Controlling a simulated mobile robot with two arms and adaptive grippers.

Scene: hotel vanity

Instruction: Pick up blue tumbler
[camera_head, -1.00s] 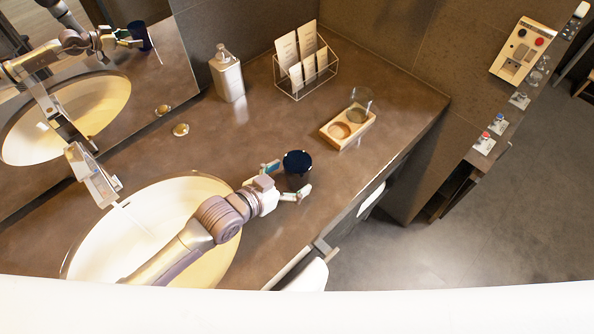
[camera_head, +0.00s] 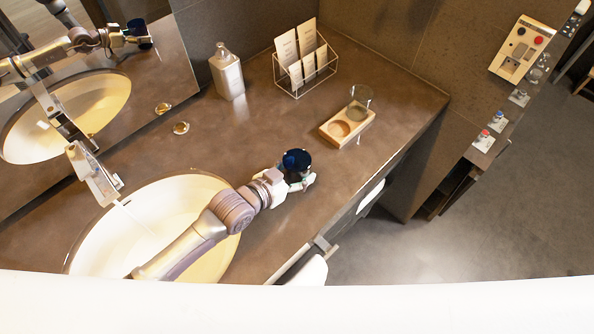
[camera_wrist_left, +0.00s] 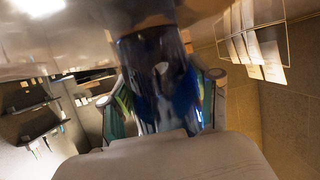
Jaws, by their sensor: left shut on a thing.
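The blue tumbler (camera_head: 297,161) is dark blue and upright over the counter right of the sink in the head view. My left gripper (camera_head: 296,180) is shut on it, with its fingers around the tumbler's sides. In the left wrist view the tumbler (camera_wrist_left: 160,85) fills the middle, between the two fingers of my left gripper (camera_wrist_left: 163,105). I cannot tell for sure whether its base is clear of the counter. My right gripper is not in view.
A wooden tray (camera_head: 331,134) with a clear glass (camera_head: 357,110) stands behind and right of the tumbler. A card rack (camera_head: 305,66) and a soap dispenser (camera_head: 227,75) stand at the back. The sink (camera_head: 110,243) lies left. Bare counter surrounds the tumbler.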

